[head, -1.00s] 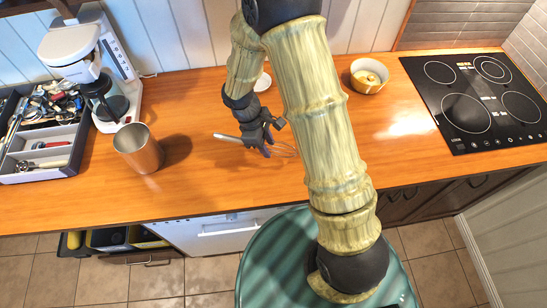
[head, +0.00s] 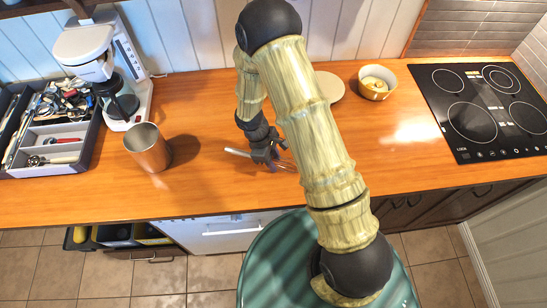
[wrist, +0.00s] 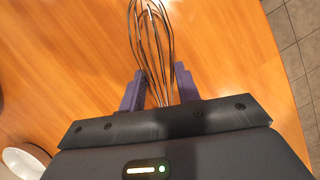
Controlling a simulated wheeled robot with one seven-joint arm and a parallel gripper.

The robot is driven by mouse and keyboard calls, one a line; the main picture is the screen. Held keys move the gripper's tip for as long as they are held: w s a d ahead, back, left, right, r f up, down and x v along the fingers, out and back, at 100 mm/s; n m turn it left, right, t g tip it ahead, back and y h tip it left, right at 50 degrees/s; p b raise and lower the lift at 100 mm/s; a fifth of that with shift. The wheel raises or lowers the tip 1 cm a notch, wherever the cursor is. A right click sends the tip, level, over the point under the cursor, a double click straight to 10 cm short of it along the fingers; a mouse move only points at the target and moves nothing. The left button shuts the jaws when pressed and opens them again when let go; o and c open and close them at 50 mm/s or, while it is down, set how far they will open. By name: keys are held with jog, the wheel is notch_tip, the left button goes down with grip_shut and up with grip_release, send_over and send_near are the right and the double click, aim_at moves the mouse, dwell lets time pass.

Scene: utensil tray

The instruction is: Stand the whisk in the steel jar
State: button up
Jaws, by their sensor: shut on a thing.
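The steel jar (head: 148,148) stands upright on the wooden counter, left of my gripper. Its mouth faces up. My gripper (head: 268,157) is shut on the whisk, which lies across the jaws with its pale handle (head: 237,152) pointing left towards the jar. The whisk's wires (head: 287,165) stick out to the right, partly hidden by my gripper. In the wrist view, the wire loops of the whisk (wrist: 152,40) spread out beyond the two purple fingers of my gripper (wrist: 160,90). I cannot tell whether the whisk touches the counter.
A utensil tray (head: 85,158) and a coffee maker (head: 100,65) stand left of and behind the jar. A bowl (head: 376,82), a pale round board (head: 330,86) and the black hob (head: 490,112) are to the right. The counter between whisk and jar is clear.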

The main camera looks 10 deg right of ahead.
jog(key=shift+f, duration=0.15)
jog(key=o, duration=1)
jog(key=shift+o, duration=0.2)
jog(key=b+v, duration=0.2)
jog(key=v, duration=1)
jog(key=shift+r+b, duration=0.2)
jog(key=shift+b, duration=0.2)
